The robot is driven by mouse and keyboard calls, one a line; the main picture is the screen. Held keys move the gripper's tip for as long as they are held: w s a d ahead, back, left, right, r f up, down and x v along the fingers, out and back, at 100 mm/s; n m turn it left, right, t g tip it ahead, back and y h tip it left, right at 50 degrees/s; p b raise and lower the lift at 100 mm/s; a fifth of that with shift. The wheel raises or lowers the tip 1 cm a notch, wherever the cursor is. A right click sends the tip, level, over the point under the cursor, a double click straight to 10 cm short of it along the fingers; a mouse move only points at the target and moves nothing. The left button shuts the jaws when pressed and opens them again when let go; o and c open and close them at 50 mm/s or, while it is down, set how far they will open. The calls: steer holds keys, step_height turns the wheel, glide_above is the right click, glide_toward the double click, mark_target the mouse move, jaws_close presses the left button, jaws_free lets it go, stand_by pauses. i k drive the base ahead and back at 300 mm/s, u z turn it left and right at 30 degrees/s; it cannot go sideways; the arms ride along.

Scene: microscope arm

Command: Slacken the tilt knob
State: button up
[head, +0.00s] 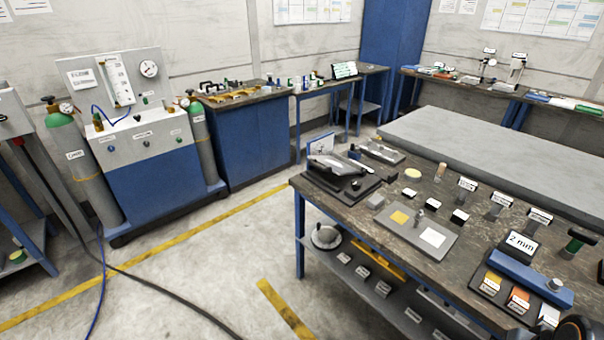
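I cannot make out a tilt knob in the head view. A small stand-like device (487,65) and a pale upright device (517,70) stand on the far bench at the back right, with small labels above them. They are too small to tell whether either is the microscope arm.
A dark-topped workbench (388,215) with plates, blocks and labelled parts fills the right. A grey table (470,140) stands behind it. A blue gas cabinet (155,180) with green-topped cylinders stands left. Hoses (165,287) cross the floor at lower left; the centre floor is open.

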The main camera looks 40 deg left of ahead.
mark_target(356, 184)
steer(key=u, duration=1.35)
steer(key=i, duration=1.7)
steer(key=z, duration=0.25)
